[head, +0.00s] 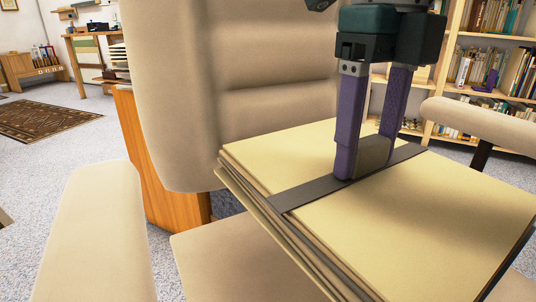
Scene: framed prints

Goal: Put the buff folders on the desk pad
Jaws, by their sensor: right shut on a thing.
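The buff folders (430,225) form a thick stack with a dark grey strap (305,191) around it. The stack is in the right half of the head view, above the seat of a beige chair. My right gripper (365,165) reaches down from the top, its purple fingers shut on a grey block on the strap at the top of the stack. I cannot tell whether the stack touches the seat. My left gripper is not in view. I cannot make out the desk pad.
The beige chair (265,60) has its back behind the folders and armrests (95,235) on both sides. A wooden desk side (150,165) stands behind it. Bookshelves (490,90) stand at the back right. Carpet at the left (75,150) is clear, with a patterned rug (45,118).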

